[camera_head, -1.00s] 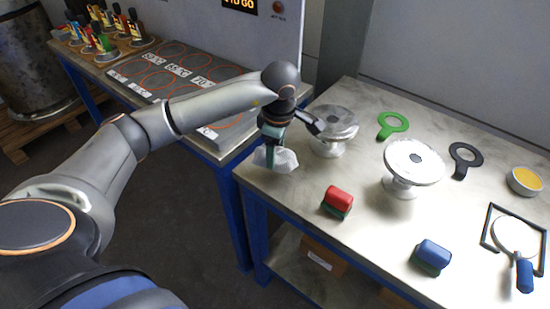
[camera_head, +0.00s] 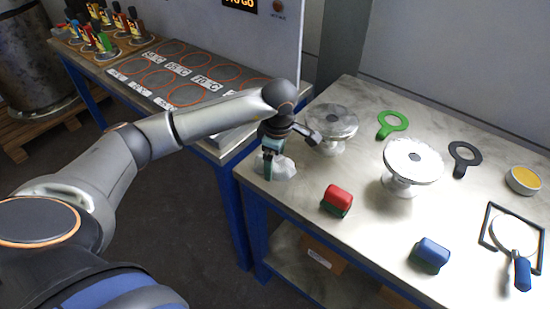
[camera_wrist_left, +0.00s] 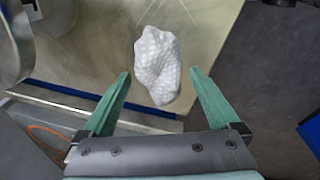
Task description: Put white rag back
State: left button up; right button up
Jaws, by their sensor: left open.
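The white rag (camera_head: 282,167) lies crumpled on the metal table (camera_head: 300,205) near its left corner. In the left wrist view the rag (camera_wrist_left: 158,66) shows a dimpled texture and sits just beyond and between the fingertips. My left gripper (camera_head: 268,172) is at the rag in the head view and hides part of it. In the left wrist view my left gripper (camera_wrist_left: 160,76) is open, with its two green fingers apart and clear space between them. My right gripper is not in view.

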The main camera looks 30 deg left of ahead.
aim_at(278, 169)
pick_arm(q)
notch_tip(278, 169, up, 12)
jog(key=s+d, duration=0.1)
jog(key=shift+s+d+b, duration=0.15)
jog(key=shift+d+b, duration=0.05)
jog(key=shift+b, duration=0.1)
jog(key=shift+d+r, duration=0.1)
dwell(0.4)
